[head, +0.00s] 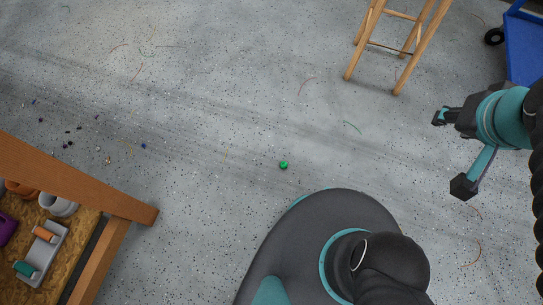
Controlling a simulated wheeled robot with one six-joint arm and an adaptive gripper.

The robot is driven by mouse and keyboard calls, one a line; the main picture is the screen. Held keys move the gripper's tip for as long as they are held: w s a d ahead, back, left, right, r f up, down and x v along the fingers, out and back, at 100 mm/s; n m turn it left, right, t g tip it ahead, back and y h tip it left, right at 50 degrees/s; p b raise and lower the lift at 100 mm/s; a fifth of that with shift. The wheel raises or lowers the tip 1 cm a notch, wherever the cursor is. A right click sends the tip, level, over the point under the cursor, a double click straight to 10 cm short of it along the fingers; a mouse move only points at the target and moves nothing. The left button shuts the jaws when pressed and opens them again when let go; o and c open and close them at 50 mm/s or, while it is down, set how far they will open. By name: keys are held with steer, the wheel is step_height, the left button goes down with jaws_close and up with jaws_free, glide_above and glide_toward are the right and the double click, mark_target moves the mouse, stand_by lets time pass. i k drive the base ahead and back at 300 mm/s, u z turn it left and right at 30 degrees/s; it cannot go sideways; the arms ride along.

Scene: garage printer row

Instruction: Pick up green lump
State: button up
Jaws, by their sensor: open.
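The green lump (284,165) is a small, roundish bright green piece lying on the grey speckled floor near the middle of the head view, just beyond the front edge of my base. My gripper (451,151) is at the right side of the head view, held above the floor. Its two fingers are spread wide apart with nothing between them. It is well to the right of the green lump and does not touch it.
A wooden workbench (131,208) with items stands at the lower left. A wooden stool (400,45) is at the top right, beside a blue cart (525,45). Thin filament scraps and small dark bits lie scattered. The floor around the lump is mostly clear.

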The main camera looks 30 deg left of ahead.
mark_target(283, 165)
steer(key=k, duration=0.2)
steer(key=u, duration=1.2)
steer(key=k, duration=1.3)
steer(key=u, duration=0.8)
steer(key=i, duration=1.1)
steer(key=z, duration=0.1)
